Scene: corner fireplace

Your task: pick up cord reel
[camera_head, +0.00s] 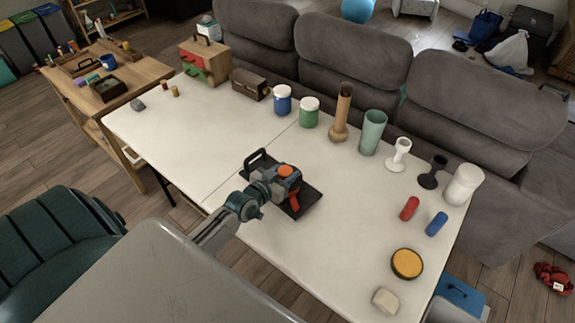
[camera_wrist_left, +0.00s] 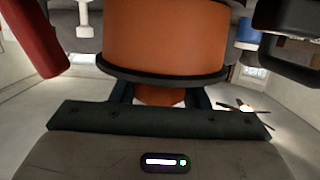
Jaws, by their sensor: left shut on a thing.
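The cord reel (camera_head: 286,170) shows as a small orange drum at my left gripper (camera_head: 280,180), over the dark tray in the middle of the white table. In the left wrist view the reel (camera_wrist_left: 165,38) is large and close, an orange drum between dark rims. My left gripper is shut on it; the dark blue fingers reach up to its underside in that view and their tips are partly hidden. I cannot tell whether the reel touches the tray. My right gripper is not in view.
The dark tray (camera_head: 311,196) with a black handle lies under the gripper. Jars (camera_head: 309,117), a tan vase (camera_head: 342,115), a green cup (camera_head: 373,133) and goblets line the far edge. Red (camera_head: 409,209) and blue (camera_head: 437,224) cylinders lie right. The table's left part is mostly clear.

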